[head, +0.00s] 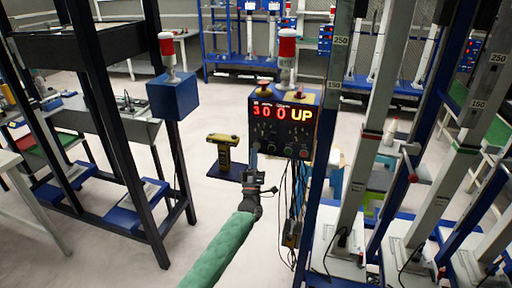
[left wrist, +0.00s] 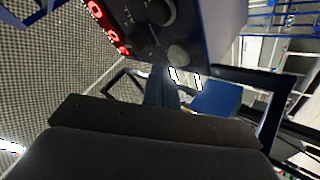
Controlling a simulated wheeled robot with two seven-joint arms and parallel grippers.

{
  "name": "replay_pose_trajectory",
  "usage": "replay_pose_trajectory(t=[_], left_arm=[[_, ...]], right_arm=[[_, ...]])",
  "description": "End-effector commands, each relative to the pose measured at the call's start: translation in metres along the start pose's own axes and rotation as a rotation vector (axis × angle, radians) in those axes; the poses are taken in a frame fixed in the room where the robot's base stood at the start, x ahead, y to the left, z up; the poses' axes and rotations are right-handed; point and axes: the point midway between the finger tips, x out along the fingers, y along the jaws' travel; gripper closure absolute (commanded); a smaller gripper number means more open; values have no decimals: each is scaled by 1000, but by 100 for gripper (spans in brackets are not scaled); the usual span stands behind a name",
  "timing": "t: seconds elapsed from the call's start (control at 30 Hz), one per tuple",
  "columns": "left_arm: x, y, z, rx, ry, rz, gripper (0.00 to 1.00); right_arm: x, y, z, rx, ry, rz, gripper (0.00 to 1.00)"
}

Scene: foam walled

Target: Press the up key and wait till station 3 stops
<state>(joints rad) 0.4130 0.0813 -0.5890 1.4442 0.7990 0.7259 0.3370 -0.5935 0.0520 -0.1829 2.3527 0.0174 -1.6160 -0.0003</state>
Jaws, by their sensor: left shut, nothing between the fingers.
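In the left wrist view the box (left wrist: 205,25) fills the top, with red digits and round knobs (left wrist: 177,54). My left gripper (head: 254,158), at the end of a green-sleeved arm, is shut and empty at the box's lower left edge. I cannot tell whether it touches. My right gripper is not in view.
Tall lift columns (head: 355,150) with height labels stand close on the right. A yellow and black device (head: 223,150) sits on a blue plate left of my gripper. Cables (head: 292,200) hang below the box.

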Motion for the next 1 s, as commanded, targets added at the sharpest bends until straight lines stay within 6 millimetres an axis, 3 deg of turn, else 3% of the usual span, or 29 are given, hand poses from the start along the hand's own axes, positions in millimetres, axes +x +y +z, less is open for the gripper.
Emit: replay_pose_trajectory(t=[0.37, 1.0], left_arm=[[-2, 2, -2, 0, 0, 0, 100], [-34, 25, -26, 0, 1, 0, 100]], right_arm=[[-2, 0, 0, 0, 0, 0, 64], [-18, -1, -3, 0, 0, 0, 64]])
